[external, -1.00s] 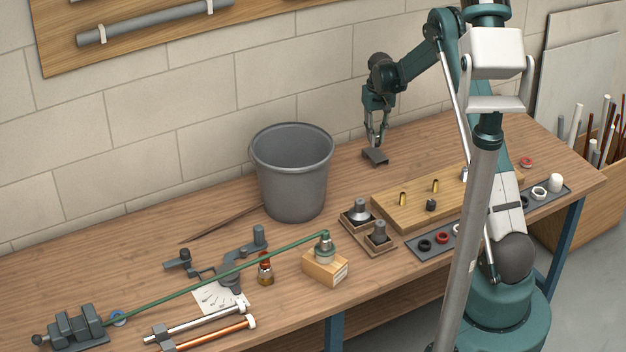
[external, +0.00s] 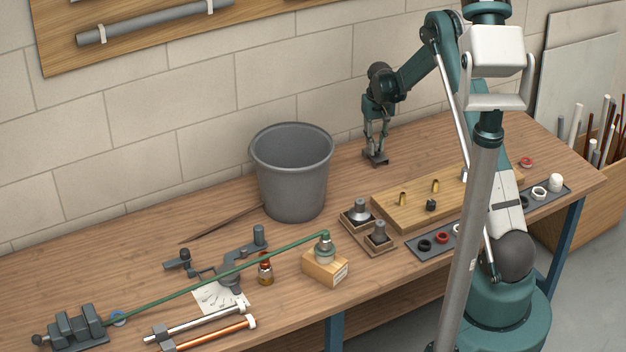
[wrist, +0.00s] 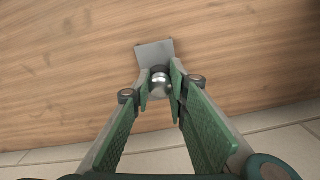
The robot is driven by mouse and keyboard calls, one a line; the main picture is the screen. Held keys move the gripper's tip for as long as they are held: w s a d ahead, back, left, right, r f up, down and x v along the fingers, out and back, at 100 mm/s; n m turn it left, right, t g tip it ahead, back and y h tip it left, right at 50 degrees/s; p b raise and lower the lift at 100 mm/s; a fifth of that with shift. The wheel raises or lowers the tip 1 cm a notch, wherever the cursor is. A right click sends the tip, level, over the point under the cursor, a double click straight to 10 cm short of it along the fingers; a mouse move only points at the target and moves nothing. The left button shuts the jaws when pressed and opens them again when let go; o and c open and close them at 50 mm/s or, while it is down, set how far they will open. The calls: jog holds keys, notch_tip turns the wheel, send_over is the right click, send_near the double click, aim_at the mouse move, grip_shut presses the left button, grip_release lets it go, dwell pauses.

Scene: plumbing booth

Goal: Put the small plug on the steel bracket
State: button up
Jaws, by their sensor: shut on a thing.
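My gripper (external: 376,152) is low over the far side of the bench, pointing down. In the wrist view its two green-padded fingers (wrist: 160,88) are closed around the small plug (wrist: 160,77), whose rounded shiny metal end shows between the fingertips. The steel bracket (wrist: 153,52) is a flat grey plate on the wood, directly beyond the fingertips. In the external view the bracket (external: 379,162) shows under the fingertips. The plug is hidden there by the fingers, and I cannot tell whether it touches the bracket.
A grey bucket (external: 290,178) stands to the left of my gripper. A wooden board (external: 400,215) with brass pegs and small wooden trays (external: 380,247) with grey fittings are nearer the front. The brick wall (external: 210,110) is close behind. The bench around the bracket is clear.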

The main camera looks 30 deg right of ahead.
aim_at(376, 143)
jog(key=shift+f, duration=0.1)
jog(key=o, duration=0.9)
jog(key=shift+r+b, duration=0.55)
jog(key=shift+r, duration=5.6)
